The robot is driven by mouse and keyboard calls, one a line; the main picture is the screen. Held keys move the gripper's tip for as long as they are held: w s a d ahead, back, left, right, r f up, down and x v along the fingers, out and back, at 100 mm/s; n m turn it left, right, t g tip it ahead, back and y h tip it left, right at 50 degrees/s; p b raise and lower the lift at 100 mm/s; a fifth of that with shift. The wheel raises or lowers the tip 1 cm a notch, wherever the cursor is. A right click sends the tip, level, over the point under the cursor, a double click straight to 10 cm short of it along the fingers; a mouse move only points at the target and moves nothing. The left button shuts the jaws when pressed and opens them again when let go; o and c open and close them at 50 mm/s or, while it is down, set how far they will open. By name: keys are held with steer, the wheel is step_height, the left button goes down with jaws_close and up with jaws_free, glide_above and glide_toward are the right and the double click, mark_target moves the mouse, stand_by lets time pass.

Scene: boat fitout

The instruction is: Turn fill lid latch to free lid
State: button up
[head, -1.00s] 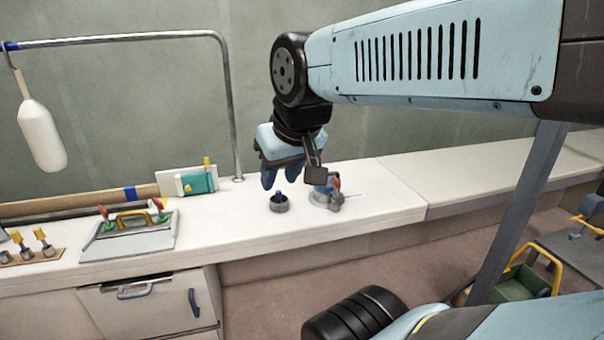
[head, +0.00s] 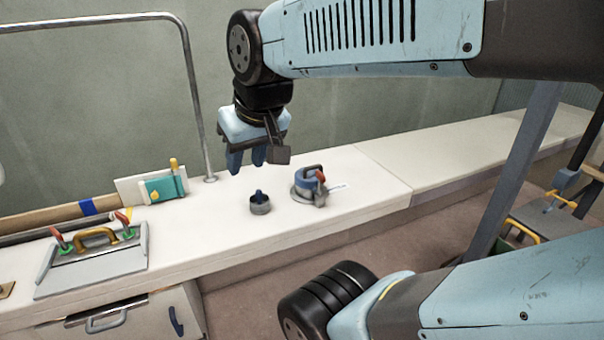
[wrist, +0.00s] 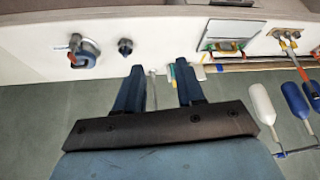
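The fill lid (head: 304,186) is a round blue cap in a grey ring on the white counter, with a dark handle and a red-tipped latch (head: 320,177). It also shows at the upper left of the wrist view (wrist: 83,52). Beside it, to the left, a small dark ring with a blue knob (head: 260,204) stands on the counter. My gripper (head: 246,168) hangs above the counter, left of the fill lid and apart from it. Its two blue fingers, seen in the wrist view (wrist: 160,92), are spread with nothing between them.
A hatch with a yellow handle and red-tipped latches (head: 95,253) lies on the counter at left. A teal box (head: 163,188) and a metal rail (head: 195,100) stand behind. White and blue fenders (wrist: 262,108) show in the wrist view.

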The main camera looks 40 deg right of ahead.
steer(key=w+d+f+m+g+y, duration=0.2)
steer(key=w+f+m+y, duration=0.85)
steer(key=f+m, duration=0.2)
steer(key=m+t+h, duration=1.4)
steer(key=m+h, duration=0.1)
steer(key=m, duration=1.1)
glide_toward(320, 180)
steer(key=x, duration=0.7)
steer(key=r+x, duration=0.1)
steer(key=x, duration=0.3)
steer(key=shift+d, duration=0.25)
steer(key=shift+s, duration=0.1)
steer(key=shift+c, duration=0.2)
jaws_close()
